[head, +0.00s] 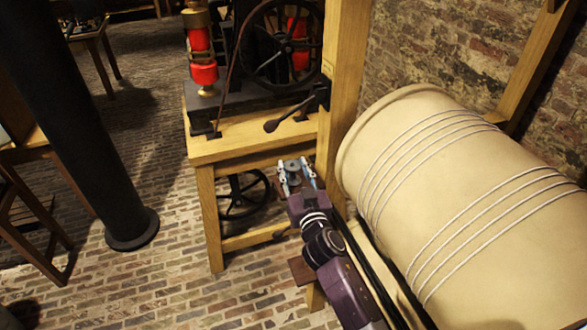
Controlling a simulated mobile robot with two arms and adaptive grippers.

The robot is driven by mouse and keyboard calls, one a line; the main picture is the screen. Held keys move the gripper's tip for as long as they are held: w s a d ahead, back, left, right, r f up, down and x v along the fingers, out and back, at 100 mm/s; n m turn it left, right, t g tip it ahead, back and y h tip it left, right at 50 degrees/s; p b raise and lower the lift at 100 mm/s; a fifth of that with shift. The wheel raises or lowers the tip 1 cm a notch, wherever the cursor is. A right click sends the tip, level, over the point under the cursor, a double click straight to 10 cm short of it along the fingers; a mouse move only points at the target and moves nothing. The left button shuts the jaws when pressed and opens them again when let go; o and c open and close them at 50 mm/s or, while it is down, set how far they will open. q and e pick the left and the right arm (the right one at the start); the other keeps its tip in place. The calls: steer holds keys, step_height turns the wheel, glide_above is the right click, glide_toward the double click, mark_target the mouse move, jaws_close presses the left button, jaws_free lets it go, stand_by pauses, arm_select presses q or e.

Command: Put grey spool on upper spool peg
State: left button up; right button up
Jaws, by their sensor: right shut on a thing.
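My right gripper (297,178) reaches in from the lower right, in front of the wooden bench's right leg. It is shut on a small grey thing (292,166) between its fingertips, which looks like the grey spool. The thing is small here, and the fingers hide part of it. I cannot make out the upper spool peg in this view. My left gripper is not in view.
A wooden bench (245,148) carries a machine with a spoked wheel (284,48) and red coils (203,70). A large cream drum (440,165) wound with wire lies close right of my arm. A dark column (85,110) stands left. Brick floor (150,275) is open between.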

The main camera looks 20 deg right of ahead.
steer(key=o, duration=1)
steer(key=shift+r, duration=0.1)
steer(key=s+b, duration=0.2)
steer(key=s, duration=1)
steer(key=shift+a, duration=0.4)
